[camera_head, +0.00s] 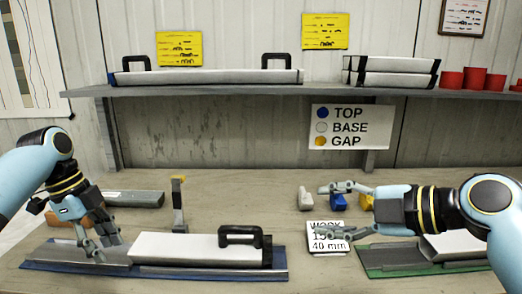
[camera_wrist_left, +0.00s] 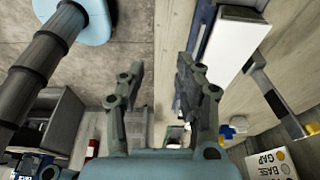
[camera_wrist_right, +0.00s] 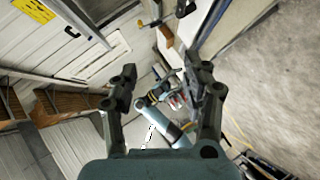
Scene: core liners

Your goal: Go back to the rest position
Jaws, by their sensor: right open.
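My left gripper (camera_head: 103,243) hangs in front of or over the left part of the blue-edged tray (camera_head: 70,266). Its fingers stand apart with nothing between them, as the left wrist view (camera_wrist_left: 160,68) shows. My right gripper (camera_head: 322,211) points left over the bench beside the white label card (camera_head: 326,246). Its two fingers are spread and empty, also in the right wrist view (camera_wrist_right: 160,70). A pale core liner (camera_head: 180,247) with a black handle (camera_head: 240,234) lies in the blue-edged tray. Another pale liner (camera_head: 455,246) lies in the green-edged tray (camera_head: 385,262), partly behind my right arm.
A shelf (camera_head: 230,91) above the bench holds more liners and red cups (camera_head: 475,77). An upright grey post with a yellow top (camera_head: 178,205), a white block (camera_head: 305,199), a blue block (camera_head: 338,202) and a grey trough (camera_head: 135,198) stand on the bench.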

